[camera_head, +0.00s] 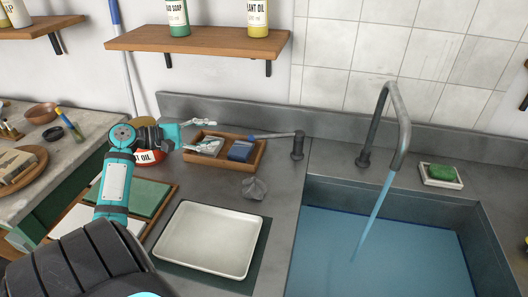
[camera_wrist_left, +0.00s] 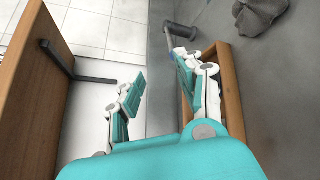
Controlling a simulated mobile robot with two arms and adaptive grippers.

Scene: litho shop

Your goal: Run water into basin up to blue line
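The steel basin (camera_head: 486,215) at the right holds blue water (camera_head: 400,255). The curved faucet (camera_head: 404,115) stands behind it, and a stream of water (camera_head: 375,215) falls from its spout into the basin. A dark blue line (camera_head: 430,216) shows along the basin wall, close to the water's edge. A grey tap post with a lever (camera_head: 275,135) stands left of the basin, its blue end pointing left; part of it shows in the left wrist view (camera_wrist_left: 180,32). My left gripper (camera_head: 197,122) is open and empty, left of the lever and apart from it. My right gripper is out of view.
A wooden tray (camera_head: 222,162) with a blue block and a tube lies beneath the lever. A crumpled grey cloth (camera_head: 254,188), a white tray (camera_head: 208,240) and a green sponge in a dish (camera_head: 441,174) are on the counter. A bottle shelf (camera_head: 200,42) overhangs the back.

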